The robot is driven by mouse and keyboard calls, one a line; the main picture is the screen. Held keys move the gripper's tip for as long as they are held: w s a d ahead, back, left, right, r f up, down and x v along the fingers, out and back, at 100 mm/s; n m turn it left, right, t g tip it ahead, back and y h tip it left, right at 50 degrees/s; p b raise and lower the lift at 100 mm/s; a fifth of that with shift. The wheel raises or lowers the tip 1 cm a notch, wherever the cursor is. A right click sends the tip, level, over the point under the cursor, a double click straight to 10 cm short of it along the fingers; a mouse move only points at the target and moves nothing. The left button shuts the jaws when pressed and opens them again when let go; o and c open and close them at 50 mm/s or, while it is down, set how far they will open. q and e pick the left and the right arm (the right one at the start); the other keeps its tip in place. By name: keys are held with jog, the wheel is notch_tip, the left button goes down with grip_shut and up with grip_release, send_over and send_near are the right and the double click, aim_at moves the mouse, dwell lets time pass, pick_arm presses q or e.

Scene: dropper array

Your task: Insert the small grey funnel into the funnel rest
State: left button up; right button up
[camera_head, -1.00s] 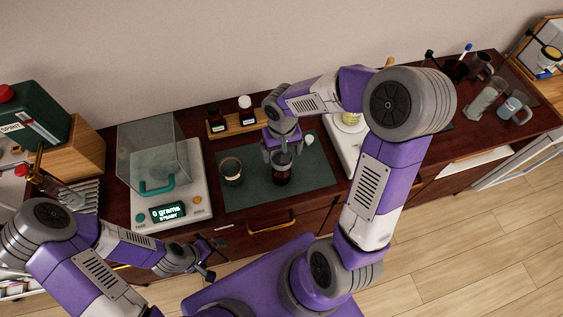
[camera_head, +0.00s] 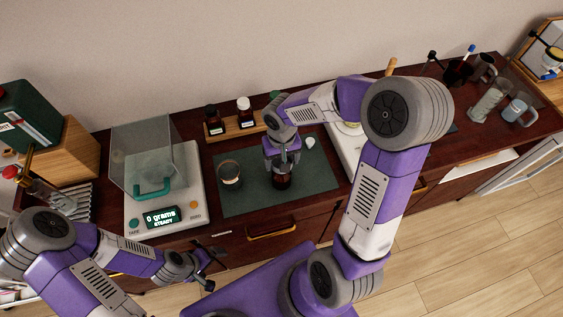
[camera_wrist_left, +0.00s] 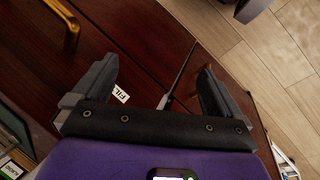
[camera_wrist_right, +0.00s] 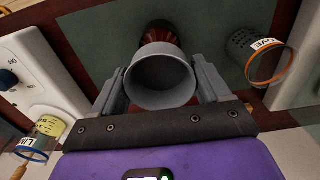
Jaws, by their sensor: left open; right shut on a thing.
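The small grey funnel (camera_wrist_right: 160,78) is held between the fingers of my right gripper (camera_wrist_right: 160,88), its wide round mouth facing the wrist camera. In the head view my right gripper (camera_head: 282,160) is over the dark mat, just above a dark reddish-brown vessel (camera_head: 282,182). That vessel also shows behind the funnel in the right wrist view (camera_wrist_right: 158,36). Whether the funnel touches it is hidden. I cannot make out the funnel rest for certain. My left gripper (camera_head: 212,265) is open and empty in front of the cabinet; it also shows in the left wrist view (camera_wrist_left: 157,85).
A labelled glass beaker (camera_head: 230,174) stands left of the vessel on the mat (camera_head: 318,172). A balance (camera_head: 190,180) with a clear cover stands further left. A wooden rack (camera_head: 228,133) with bottles is behind. A white device (camera_head: 342,150) stands to the right.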

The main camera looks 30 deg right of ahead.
jog(key=shift+r+p, duration=1.95)
jog(key=shift+r, duration=0.7)
jog(key=shift+w+f, duration=0.1)
